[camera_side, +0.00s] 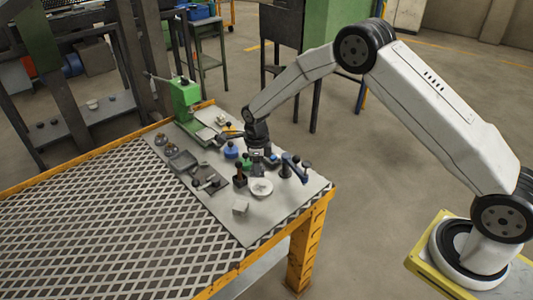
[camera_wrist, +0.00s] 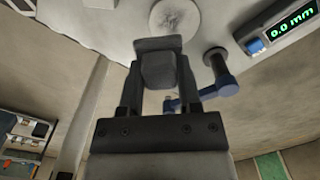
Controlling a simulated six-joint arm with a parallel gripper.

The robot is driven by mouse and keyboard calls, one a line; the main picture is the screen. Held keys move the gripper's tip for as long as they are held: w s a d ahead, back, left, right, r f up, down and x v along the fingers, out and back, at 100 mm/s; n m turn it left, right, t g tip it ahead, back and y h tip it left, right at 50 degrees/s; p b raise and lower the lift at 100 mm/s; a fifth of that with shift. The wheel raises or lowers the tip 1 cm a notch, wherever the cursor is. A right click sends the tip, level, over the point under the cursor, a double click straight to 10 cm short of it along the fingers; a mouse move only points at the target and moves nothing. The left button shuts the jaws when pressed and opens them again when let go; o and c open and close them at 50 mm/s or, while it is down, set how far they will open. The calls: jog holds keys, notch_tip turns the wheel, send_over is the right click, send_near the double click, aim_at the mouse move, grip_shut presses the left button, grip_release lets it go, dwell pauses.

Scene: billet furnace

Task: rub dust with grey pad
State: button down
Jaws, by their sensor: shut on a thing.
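My gripper (camera_wrist: 157,85) is shut on a dark grey block, the grey pad (camera_wrist: 158,68), held between its two fingers in the wrist view. In the side view my gripper (camera_side: 262,160) is low over the grey board on the table, behind a round white plate (camera_side: 261,187). The plate also shows past the pad in the wrist view (camera_wrist: 173,14), with grey smudges of dust (camera_wrist: 175,19) on it. The pad looks apart from the plate, though the height between them is hard to tell. The pad cannot be made out in the side view.
A blue-and-black tool (camera_side: 292,166) stands right of my gripper; a blue-handled tool (camera_wrist: 222,86) shows close beside the fingers. A display (camera_wrist: 292,20) reads 0.0 mm. A pale block (camera_side: 240,208), dark tray (camera_side: 182,161) and green machine (camera_side: 185,97) stand around. The mesh tabletop (camera_side: 110,220) is clear.

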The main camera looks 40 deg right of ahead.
aim_at(257, 190)
jog(key=shift+w+d, duration=0.1)
jog(key=shift+w, duration=0.3)
jog(key=shift+f, duration=0.15)
jog(key=shift+f, duration=3.65)
jog(key=shift+d+f, duration=0.1)
jog(key=shift+d, duration=0.1)
jog(key=shift+d+f, duration=0.2)
jog(key=shift+d, duration=1.6)
jog(key=a, duration=0.4)
jog(key=shift+r, duration=4.05)
jog(key=shift+s, duration=0.1)
